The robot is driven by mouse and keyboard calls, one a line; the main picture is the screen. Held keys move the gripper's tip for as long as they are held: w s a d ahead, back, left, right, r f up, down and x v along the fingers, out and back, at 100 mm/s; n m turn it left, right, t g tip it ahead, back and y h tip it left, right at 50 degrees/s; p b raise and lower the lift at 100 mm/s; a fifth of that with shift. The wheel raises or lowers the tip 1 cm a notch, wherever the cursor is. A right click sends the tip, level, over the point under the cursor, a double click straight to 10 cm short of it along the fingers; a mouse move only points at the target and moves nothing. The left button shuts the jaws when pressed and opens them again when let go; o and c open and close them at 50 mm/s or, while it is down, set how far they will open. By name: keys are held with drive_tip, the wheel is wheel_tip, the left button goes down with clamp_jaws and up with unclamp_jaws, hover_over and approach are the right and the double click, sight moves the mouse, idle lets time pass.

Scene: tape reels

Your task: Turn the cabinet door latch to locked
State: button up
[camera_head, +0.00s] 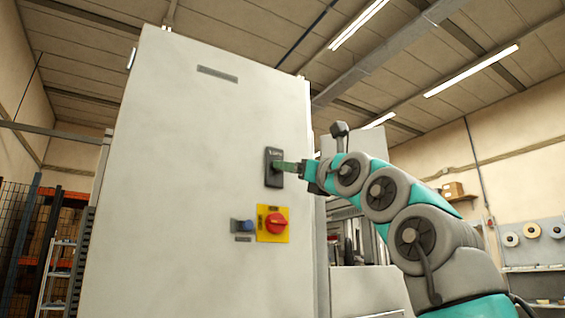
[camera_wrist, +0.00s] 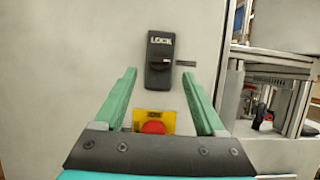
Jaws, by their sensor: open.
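The cabinet door (camera_head: 185,150) is a tall pale grey panel. The latch (camera_head: 273,167) is a black plate near the door's right edge; in the wrist view the latch (camera_wrist: 159,62) carries the word LOCK at its top, with a small dark knob below. A short dark mark lies on the panel just right of it. My gripper (camera_head: 279,166) is level with the latch in the head view and partly covers it. In the wrist view my gripper (camera_wrist: 160,85) has its two green fingers wide apart and empty, with the latch beyond and between them. Contact cannot be told.
Below the latch is a red rotary switch (camera_head: 275,223) on a yellow plate, also between the fingers in the wrist view (camera_wrist: 154,127). A blue knob (camera_head: 248,225) sits left of it. Machinery (camera_wrist: 285,95) stands right of the cabinet. Shelving (camera_head: 50,245) is at far left.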

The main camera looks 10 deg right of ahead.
drive_tip(key=p+x, duration=0.4)
drive_tip(key=x, duration=0.2)
clamp_jaws()
idle(0.7)
